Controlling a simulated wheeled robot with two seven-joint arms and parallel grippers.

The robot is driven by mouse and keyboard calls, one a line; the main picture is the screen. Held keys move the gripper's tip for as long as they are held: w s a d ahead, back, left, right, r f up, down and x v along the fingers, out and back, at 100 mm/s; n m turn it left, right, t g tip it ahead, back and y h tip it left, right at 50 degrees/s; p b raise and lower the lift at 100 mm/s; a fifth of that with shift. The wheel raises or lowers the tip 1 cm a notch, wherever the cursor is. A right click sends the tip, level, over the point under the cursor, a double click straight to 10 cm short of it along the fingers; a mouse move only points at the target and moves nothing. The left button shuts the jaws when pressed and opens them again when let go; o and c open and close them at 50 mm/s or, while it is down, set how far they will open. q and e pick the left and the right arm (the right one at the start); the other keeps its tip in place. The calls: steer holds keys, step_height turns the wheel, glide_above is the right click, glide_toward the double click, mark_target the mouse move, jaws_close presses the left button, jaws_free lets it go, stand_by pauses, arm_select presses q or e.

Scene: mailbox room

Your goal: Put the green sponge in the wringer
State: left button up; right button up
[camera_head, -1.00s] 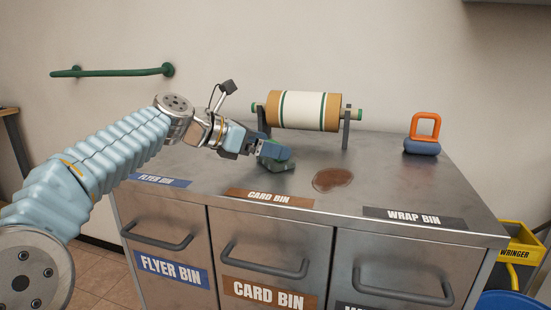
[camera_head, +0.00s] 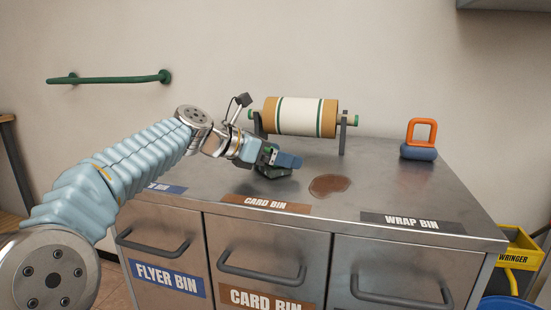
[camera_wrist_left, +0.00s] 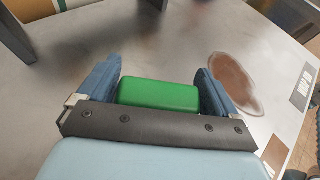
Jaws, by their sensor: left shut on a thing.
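The green sponge (camera_wrist_left: 158,96) lies between the two blue fingers of my left gripper (camera_head: 280,158) in the left wrist view. My left gripper is shut on it, over the steel cabinet top. In the head view the sponge (camera_head: 272,173) shows dark green and partly hidden below the fingers. I cannot tell if it touches the top. The yellow wringer (camera_head: 516,257), with a black label, stands low past the cabinet's right end, cut off by the picture's edge. My right gripper is not in view.
The steel cabinet (camera_head: 360,189) has labelled bins. A brown spill (camera_head: 329,185) lies right of my left gripper. A paper roll on a stand (camera_head: 300,117) is behind it. A blue block with an orange handle (camera_head: 420,145) stands at the back right. A blue bucket (camera_head: 508,303) sits below the wringer.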

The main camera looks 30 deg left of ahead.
mark_target(272, 169)
arm_select(q)
step_height(272, 169, up, 3)
steer(key=shift+r+p, duration=0.1)
steer(key=shift+p, duration=0.55)
steer(key=s+d+r+p, duration=0.2)
steer(key=s+d+r, duration=0.1)
steer(key=s+r, duration=0.7)
steer(key=s, duration=0.3)
steer(key=shift+s+d, duration=0.2)
steer(key=shift+s, duration=0.1)
steer(key=shift+d, duration=0.1)
